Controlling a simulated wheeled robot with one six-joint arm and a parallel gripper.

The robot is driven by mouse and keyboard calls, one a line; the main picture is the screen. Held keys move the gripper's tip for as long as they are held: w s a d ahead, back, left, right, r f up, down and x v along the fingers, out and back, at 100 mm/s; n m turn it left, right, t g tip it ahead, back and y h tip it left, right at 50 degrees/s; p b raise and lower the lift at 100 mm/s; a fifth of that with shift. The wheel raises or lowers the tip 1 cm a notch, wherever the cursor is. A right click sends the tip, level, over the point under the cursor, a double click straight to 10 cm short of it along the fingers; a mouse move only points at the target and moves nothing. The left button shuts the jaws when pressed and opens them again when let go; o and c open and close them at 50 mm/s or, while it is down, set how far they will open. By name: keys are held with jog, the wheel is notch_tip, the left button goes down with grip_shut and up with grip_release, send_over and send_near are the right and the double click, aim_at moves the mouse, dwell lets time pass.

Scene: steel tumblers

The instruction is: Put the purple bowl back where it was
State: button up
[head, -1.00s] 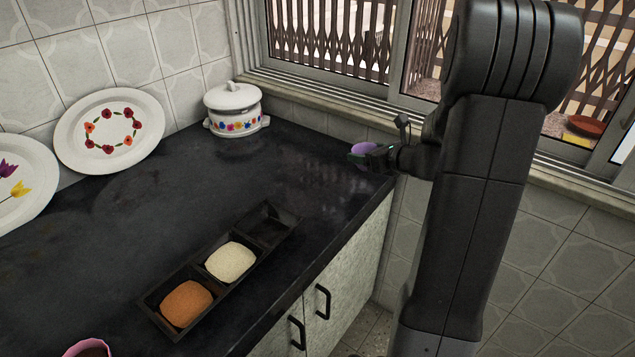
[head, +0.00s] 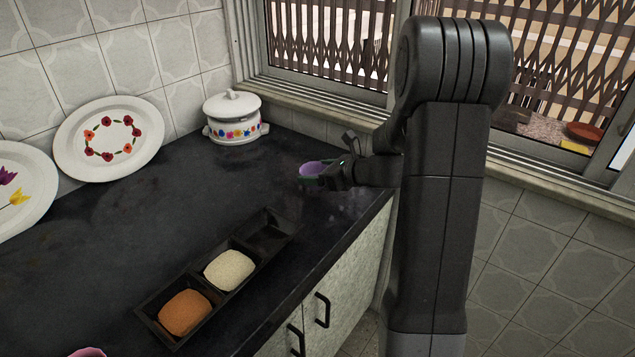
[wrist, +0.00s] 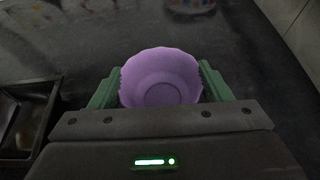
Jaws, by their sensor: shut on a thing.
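The purple bowl (head: 311,169) is held by my gripper (head: 318,176) over the dark counter, beyond the right end of the black tray (head: 185,278). In the wrist view the bowl (wrist: 161,78) sits between the two green fingers of my gripper (wrist: 158,92), opening facing the camera. The tray has three compartments: an orange heap in the near one, a white heap in the middle one, and the far one is empty. How high the bowl is above the counter I cannot tell. The tray's edge (wrist: 52,115) also shows at the left of the wrist view.
A white lidded pot (head: 234,118) with flowers stands at the back by the wall. Two decorated plates, one with a flower ring (head: 108,138), lean on the tiles. A pink rim (head: 88,352) shows at the bottom edge. The counter between pot and tray is clear.

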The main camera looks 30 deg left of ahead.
jog(key=shift+f, duration=1.35)
jog(key=shift+f+b, duration=0.2)
jog(key=shift+b, duration=0.1)
jog(key=o, duration=1)
jog(key=shift+r, duration=0.2)
jog(key=shift+w+d+r, duration=0.1)
jog(key=shift+d+r, duration=0.05)
jog(key=shift+d, duration=0.15)
jog(key=p+v, duration=0.1)
jog(key=v, duration=1)
jog(key=shift+d+r, duration=0.1)
jog(key=shift+d, duration=0.1)
